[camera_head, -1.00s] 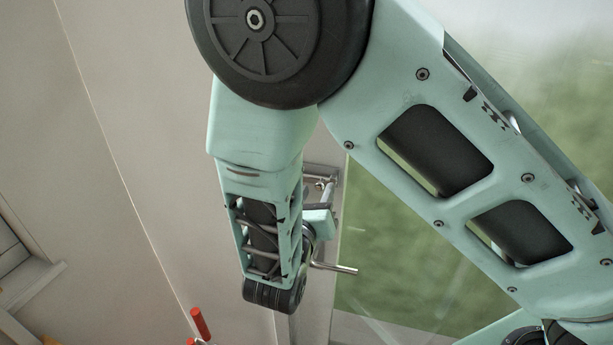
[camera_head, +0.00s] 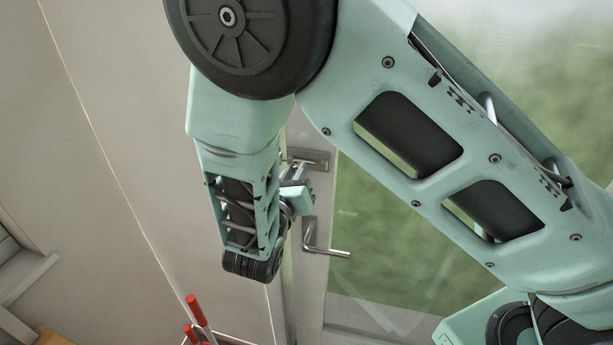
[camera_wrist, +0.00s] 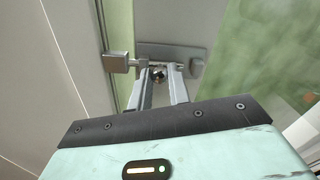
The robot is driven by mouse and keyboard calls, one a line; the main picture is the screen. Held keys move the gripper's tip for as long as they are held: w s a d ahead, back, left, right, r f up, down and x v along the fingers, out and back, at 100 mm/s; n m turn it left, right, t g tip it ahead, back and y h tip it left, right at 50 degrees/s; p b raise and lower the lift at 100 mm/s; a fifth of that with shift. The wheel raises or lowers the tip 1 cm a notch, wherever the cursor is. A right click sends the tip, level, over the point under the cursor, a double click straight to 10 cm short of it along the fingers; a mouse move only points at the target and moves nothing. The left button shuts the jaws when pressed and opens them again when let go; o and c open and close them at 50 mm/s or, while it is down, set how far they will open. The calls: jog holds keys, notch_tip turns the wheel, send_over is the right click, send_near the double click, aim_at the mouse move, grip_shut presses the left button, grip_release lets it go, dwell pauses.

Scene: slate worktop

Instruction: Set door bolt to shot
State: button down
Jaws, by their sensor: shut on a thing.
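The door bolt shows in the wrist view as a grey back plate (camera_wrist: 185,52) on the door's frame, with a thin horizontal rod (camera_wrist: 138,64). The rod runs left to a square metal block (camera_wrist: 117,62) near the door's edge. Whether the rod enters the block is unclear. My gripper (camera_wrist: 160,76) is shut on the bolt's small knob (camera_wrist: 158,73), which sits between the fingertips, partly hidden. In the head view the bolt plate (camera_head: 314,158) is just above and right of my gripper (camera_head: 297,176); the rod is mostly hidden there.
A door lever handle (camera_head: 328,251) sticks out right, below the bolt. The door has a large glass panel (camera_head: 375,235). A plain wall (camera_head: 120,150) lies to the left. Red-tipped rods (camera_head: 195,310) stand at the bottom, below my wrist.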

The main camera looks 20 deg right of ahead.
jog(key=shift+w+a, duration=0.25)
jog(key=shift+a, duration=0.1)
jog(key=c, duration=1.3)
grip_release()
jog(key=shift+a, duration=0.15)
jog(key=b+v, duration=0.7)
jog(key=v, duration=1)
jog(key=shift+s, duration=0.15)
jog(key=shift+r, duration=0.1)
